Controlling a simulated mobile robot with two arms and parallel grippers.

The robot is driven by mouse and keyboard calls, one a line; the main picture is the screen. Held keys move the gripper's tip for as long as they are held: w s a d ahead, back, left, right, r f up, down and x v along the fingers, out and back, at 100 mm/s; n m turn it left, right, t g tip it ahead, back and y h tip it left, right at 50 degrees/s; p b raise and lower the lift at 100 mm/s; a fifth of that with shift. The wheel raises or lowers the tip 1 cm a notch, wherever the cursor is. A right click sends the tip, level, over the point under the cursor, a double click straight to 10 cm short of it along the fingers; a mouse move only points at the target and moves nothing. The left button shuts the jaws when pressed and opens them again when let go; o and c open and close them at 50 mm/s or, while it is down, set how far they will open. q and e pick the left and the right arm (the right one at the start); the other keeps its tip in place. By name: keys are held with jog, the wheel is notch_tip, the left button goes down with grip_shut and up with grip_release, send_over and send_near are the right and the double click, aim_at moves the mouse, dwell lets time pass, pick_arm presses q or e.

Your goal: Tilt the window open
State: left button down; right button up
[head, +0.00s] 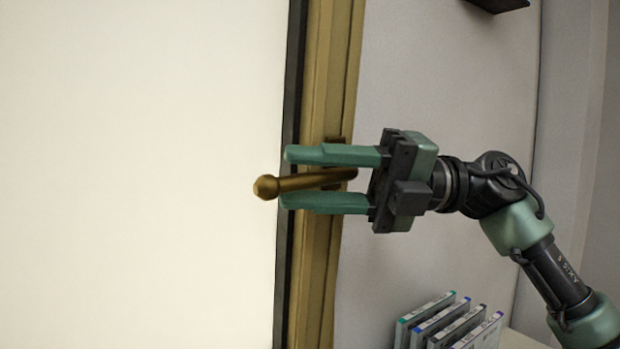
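The window (140,180) is a large pale pane filling the left of the head view, with a dark edge and a brass-coloured frame (318,270). Its brass handle (300,182) points left and slightly down, with a knob at its left end over the pane. My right gripper (285,178) comes in from the right. Its green fingers are open, one above and one below the handle, with gaps showing to both. The handle's base is partly hidden behind the gripper. My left gripper is not in view.
Several upright books or folders (450,325) stand on a pale surface at the lower right, below my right arm. A dark object (497,4) is at the top right edge. A grey wall (450,80) lies right of the frame.

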jog(key=b+v, duration=0.1)
jog(key=v, duration=0.6)
jog(key=shift+w+d+b, duration=0.2)
jog(key=shift+d+b, duration=0.1)
jog(key=shift+d, duration=0.05)
